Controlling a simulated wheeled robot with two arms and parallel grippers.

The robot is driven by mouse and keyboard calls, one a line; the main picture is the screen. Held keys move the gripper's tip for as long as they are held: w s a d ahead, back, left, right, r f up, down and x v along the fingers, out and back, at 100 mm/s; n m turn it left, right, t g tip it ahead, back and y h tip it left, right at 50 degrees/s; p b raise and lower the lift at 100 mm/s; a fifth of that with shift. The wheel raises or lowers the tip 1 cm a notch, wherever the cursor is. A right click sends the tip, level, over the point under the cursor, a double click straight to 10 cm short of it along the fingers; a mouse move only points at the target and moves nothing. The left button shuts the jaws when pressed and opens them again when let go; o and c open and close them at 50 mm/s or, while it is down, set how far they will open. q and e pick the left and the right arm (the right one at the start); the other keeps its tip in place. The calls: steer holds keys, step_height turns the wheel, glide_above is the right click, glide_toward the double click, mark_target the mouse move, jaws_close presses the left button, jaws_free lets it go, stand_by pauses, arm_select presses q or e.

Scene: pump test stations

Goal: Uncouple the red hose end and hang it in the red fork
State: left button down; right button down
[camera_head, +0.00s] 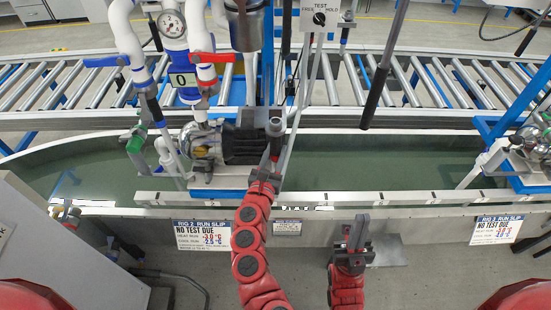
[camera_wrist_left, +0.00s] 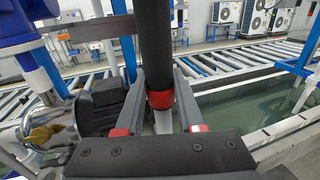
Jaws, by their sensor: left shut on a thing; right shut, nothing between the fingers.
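The red hose end is a black cylinder with a red band (camera_wrist_left: 160,98) in the left wrist view, upright between my left fingers. A pale pipe shows directly below the band; I cannot tell whether the two are joined. My left gripper (camera_head: 268,168) is shut on this hose end at the front of the pump (camera_head: 240,145), where the dark cylinder's top (camera_head: 275,127) shows in the head view. The gripper also shows in the left wrist view (camera_wrist_left: 162,112). My right gripper (camera_head: 354,232) is shut and empty, below the trough's front edge. I cannot make out the red fork.
A white pipe with a red lever (camera_head: 213,57), a blue lever (camera_head: 107,61) and a gauge (camera_head: 172,24) stands behind the pump. A black rod (camera_head: 376,95) hangs right of it. The water trough (camera_head: 395,160) is open at right; a roller conveyor (camera_head: 430,85) runs behind.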

arm_select(q)
steer(key=w+f+b, duration=0.1)
steer(key=w, duration=0.5)
steer(key=shift+w+f+b, duration=0.15)
steer(key=shift+w+b, duration=0.05)
steer(key=shift+b, duration=0.2)
stand_by(0.7)
steer(key=shift+c, duration=2.2)
jaws_free()
steer(key=shift+s, duration=0.15)
steer(key=v, duration=1.7)
steer(key=shift+b, duration=0.4)
